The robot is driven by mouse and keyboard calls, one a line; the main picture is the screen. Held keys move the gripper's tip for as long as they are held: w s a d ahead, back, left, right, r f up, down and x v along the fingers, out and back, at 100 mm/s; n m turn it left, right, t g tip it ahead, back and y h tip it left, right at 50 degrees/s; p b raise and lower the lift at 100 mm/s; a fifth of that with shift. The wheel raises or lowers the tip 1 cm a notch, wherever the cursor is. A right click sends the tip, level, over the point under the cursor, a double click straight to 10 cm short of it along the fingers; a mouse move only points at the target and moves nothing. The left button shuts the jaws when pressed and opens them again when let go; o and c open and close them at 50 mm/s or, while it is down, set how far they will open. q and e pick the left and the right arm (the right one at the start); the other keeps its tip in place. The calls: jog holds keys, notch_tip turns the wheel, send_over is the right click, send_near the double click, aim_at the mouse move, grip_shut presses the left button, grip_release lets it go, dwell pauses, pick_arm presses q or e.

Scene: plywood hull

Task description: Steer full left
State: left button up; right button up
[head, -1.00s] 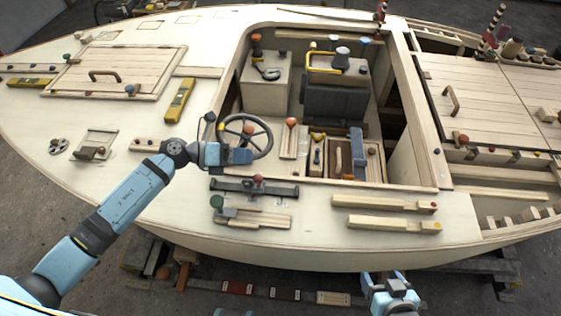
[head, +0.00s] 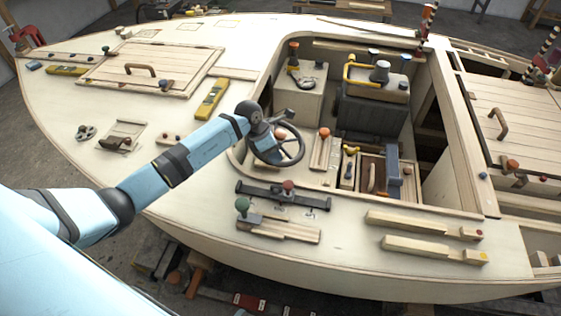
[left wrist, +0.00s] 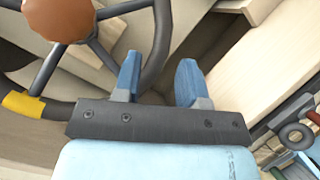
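The steering wheel (head: 298,148) is dark and spoked, and stands upright at the left of the cockpit opening. In the left wrist view its dark rim (left wrist: 161,40) carries a yellow band (left wrist: 22,104), and an orange-brown knob (left wrist: 60,18) sits at the hub. My left gripper (head: 268,147) is at the wheel's left side in the head view, and the arm hides part of the rim. My right gripper is not in view.
A lever with an orange knob (head: 325,132) stands right of the wheel. A black bar with a red knob (head: 288,185) and a green knob (head: 242,204) lie on the near deck. A yellow level (head: 212,98) lies on the deck behind my left arm.

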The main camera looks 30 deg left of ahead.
pick_arm(q)
jog(key=x, duration=0.4)
jog(key=shift+w+d+f, duration=0.1)
jog(key=shift+d+f, duration=0.1)
jog(key=shift+f, duration=0.15)
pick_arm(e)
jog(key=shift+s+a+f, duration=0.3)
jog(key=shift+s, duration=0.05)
pick_arm(q)
jog(key=c, duration=0.7)
grip_shut()
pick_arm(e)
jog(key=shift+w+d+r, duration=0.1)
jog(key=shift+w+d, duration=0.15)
pick_arm(q)
jog(key=shift+w+f+b, duration=0.1)
jog(key=shift+b, duration=0.2)
